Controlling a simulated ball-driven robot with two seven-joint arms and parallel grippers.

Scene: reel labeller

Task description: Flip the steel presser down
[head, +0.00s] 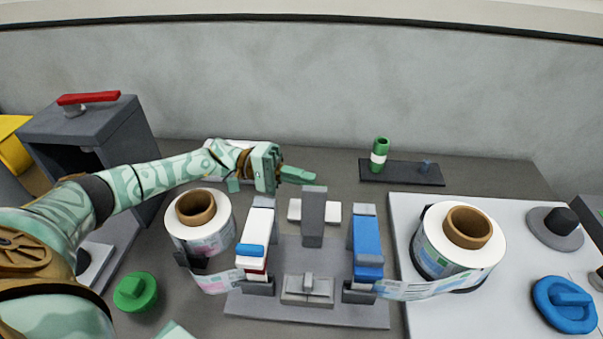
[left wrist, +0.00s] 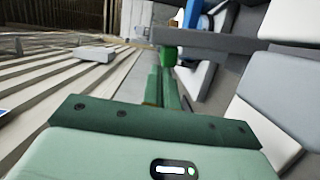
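The steel presser (head: 313,218) is a grey upright plate, standing up at the back middle of the grey labeller base (head: 320,258). It is between a white arm with a blue tab (head: 257,235) and a blue arm (head: 367,240). My left gripper (head: 297,176) is just behind and above the presser's top, fingers pointing right. Its fingers look closed together with nothing between them. In the left wrist view the fingers (left wrist: 167,80) lie close together near a grey bar, which may be the presser. I cannot tell whether they touch it. My right gripper is not in view.
A label reel (head: 200,222) stands left of the labeller, another (head: 458,240) on a white board at right. A green knob (head: 136,291) is front left, a blue knob (head: 566,304) front right. A dark tray (head: 402,173) with a green bottle (head: 379,154) is behind.

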